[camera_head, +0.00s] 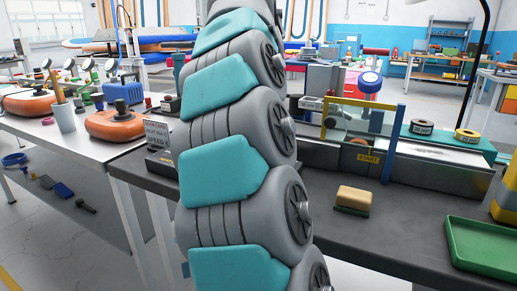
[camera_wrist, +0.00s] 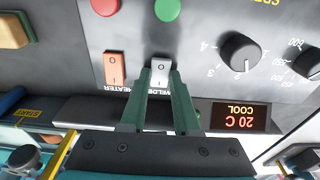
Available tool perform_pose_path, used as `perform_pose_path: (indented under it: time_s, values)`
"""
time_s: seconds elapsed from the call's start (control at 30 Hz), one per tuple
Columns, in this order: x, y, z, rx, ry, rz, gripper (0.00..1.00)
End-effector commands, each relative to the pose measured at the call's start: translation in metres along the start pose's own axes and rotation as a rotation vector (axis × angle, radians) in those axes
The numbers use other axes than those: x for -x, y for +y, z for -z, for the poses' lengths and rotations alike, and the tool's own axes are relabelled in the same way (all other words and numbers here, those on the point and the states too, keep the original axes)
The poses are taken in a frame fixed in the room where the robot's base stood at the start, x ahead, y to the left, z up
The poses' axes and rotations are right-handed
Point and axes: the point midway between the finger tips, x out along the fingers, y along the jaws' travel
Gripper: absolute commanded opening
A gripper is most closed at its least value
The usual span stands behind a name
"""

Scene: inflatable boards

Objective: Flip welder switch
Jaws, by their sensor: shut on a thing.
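In the wrist view, which appears upside down, the welder switch (camera_wrist: 160,67) is a white-grey rocker on a grey control panel (camera_wrist: 195,50). The word WELDER is partly visible below it. My gripper (camera_wrist: 160,78) has its two green fingers closed on the switch, one on each side. The fingers cover part of the switch and its label, so I cannot tell its position. In the head view my arm hides the gripper and the switch.
An orange heater switch (camera_wrist: 115,68) sits close to the left in the wrist view. A black dial (camera_wrist: 240,52), red button (camera_wrist: 105,6), green button (camera_wrist: 167,9) and a display reading 20 C COOL (camera_wrist: 241,117) surround it.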

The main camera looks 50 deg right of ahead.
Motion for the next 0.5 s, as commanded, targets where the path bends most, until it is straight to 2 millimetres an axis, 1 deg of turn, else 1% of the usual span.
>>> perform_pose_path:
  time_s: [0.07, 0.4, 0.43, 0.5]
  values:
    - [-0.0028, -0.0011, 0.0018, 0.002, -0.012, 0.001, 0.00]
    - [-0.0032, -0.0002, 0.0019, -0.001, -0.017, 0.000, 0.00]
    - [-0.0033, -0.0001, 0.0019, -0.001, -0.017, 0.000, 0.31]
    - [-0.0032, 0.0000, 0.0019, -0.001, -0.017, -0.001, 0.39]
